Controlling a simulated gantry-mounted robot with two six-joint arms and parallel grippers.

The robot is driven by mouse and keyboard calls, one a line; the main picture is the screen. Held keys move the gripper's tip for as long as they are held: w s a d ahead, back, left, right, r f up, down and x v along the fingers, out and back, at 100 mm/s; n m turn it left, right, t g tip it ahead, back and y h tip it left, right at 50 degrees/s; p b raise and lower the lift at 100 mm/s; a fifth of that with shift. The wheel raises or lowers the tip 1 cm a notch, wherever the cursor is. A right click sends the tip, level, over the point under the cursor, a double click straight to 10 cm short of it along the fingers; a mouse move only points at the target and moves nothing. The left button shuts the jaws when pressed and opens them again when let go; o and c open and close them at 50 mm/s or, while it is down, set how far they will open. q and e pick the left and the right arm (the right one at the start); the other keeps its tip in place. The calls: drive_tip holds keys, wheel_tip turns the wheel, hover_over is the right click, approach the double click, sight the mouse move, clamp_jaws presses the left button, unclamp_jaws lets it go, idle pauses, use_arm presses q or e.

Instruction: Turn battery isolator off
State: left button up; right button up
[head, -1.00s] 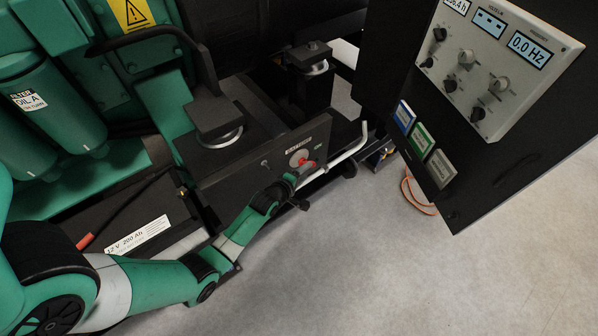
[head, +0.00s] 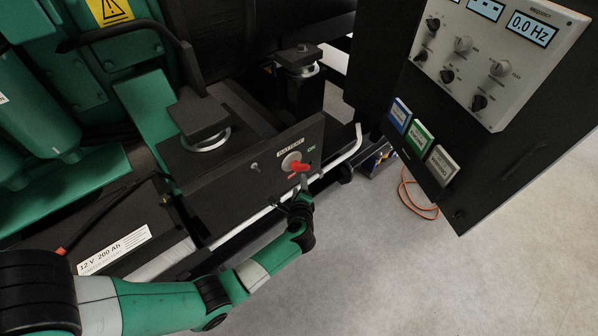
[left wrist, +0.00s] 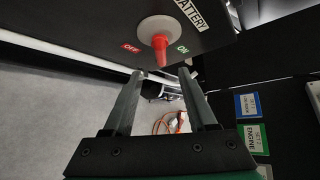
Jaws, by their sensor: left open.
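The battery isolator (head: 291,160) is a pale round disc with a red handle (head: 300,167) on the dark panel under the BATTERY label. In the left wrist view the red handle (left wrist: 160,47) sits between the red OFF label (left wrist: 130,48) and the green ON label (left wrist: 182,48). Its exact angle is hard to tell. My left gripper (head: 302,189) is just below the handle in the head view. In the left wrist view its two fingers (left wrist: 161,85) are spread, with the handle beyond their tips and nothing between them. My right gripper is not in view.
A pale rail (head: 342,153) runs along the panel's lower edge. A dark control cabinet (head: 510,150) with knobs and displays stands at the right. A battery (head: 95,235) lies at the left. Grey floor (head: 400,270) is free in front. An orange cable (head: 408,195) lies on it.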

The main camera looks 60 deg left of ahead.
sight(299, 170)
use_arm(q)
drive_tip(key=b+x, duration=0.6)
drive_tip(key=x, duration=0.4)
drive_tip(key=shift+w+a+f, duration=0.15)
drive_tip(key=shift+a+f, duration=0.1)
drive_tip(key=shift+f, duration=0.05)
drive_tip(key=shift+w+a, duration=0.15)
drive_tip(key=shift+a, duration=0.15)
clamp_jaws()
